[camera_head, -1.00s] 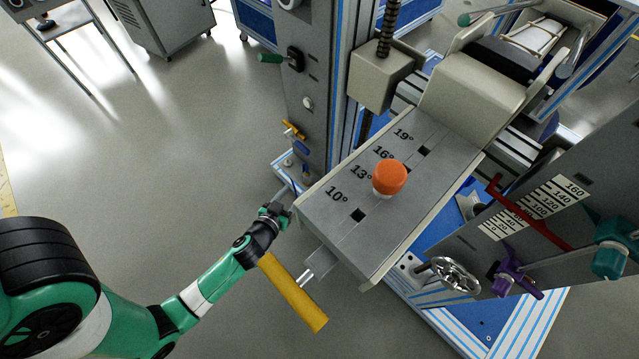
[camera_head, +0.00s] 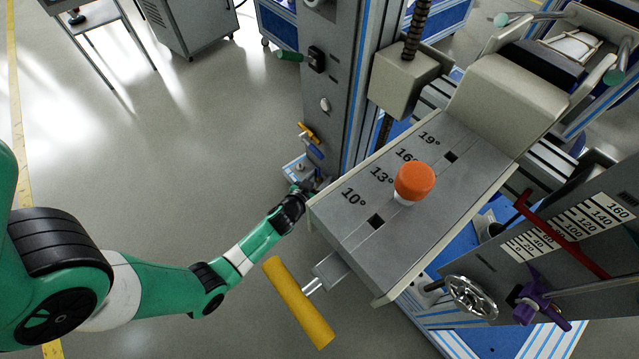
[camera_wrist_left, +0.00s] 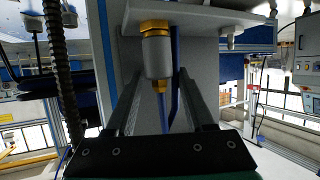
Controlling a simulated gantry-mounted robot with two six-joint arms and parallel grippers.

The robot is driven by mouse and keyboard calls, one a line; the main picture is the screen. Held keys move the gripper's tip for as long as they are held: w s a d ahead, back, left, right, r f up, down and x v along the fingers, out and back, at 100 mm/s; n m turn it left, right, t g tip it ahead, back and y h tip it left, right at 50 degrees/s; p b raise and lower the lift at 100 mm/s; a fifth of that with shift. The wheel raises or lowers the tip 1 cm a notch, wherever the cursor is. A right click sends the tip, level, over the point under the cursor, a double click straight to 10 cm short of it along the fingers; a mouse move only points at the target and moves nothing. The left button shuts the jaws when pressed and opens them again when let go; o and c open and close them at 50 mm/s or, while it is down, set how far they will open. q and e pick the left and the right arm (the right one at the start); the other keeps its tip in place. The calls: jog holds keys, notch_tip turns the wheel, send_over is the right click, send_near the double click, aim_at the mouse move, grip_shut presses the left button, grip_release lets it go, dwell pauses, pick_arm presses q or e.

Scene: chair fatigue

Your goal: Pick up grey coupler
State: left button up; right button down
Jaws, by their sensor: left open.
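The grey coupler (camera_wrist_left: 157,58) is a short cylinder in the left wrist view, with a brass nut (camera_wrist_left: 154,27) above it and a thinner brass piece and blue hose below. My left gripper (camera_wrist_left: 160,77) is open, with one finger on each side of the coupler's lower part. Gaps show between the fingers and the coupler, so it is not gripped. In the head view, the left gripper (camera_head: 306,189) is at the left edge of the angle-marked plate (camera_head: 365,255), its tips partly hidden. The coupler cannot be made out there. My right gripper is not in view.
A yellow handle (camera_head: 298,302) sticks out below the plate near my left forearm. An orange knob (camera_head: 415,181) stands on the plate. A grey column (camera_head: 335,130) rises behind the gripper. At right are a handwheel (camera_head: 470,297) and a red lever (camera_head: 560,235). Floor at left is open.

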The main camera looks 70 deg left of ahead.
pick_arm(q)
jog(key=shift+s+d, duration=0.1)
jog(key=shift+s, duration=0.05)
grip_shut()
jog(key=shift+r+p, duration=0.25)
jog(key=shift+p, duration=0.05)
notch_tip(320, 180, up, 4)
jog(key=p, duration=0.3)
jog(key=shift+s+f, duration=0.1)
jog(key=shift+f, duration=0.05)
jog(key=w+r+p+v, duration=0.1)
jog(key=p+v, duration=0.1)
jog(key=v, duration=0.6)
jog(key=r+p+v, duration=0.2)
jog(key=p+v, duration=0.1)
jog(key=v, duration=0.5)
jog(key=shift+w+d, duration=0.2)
jog(key=shift+w, duration=0.15)
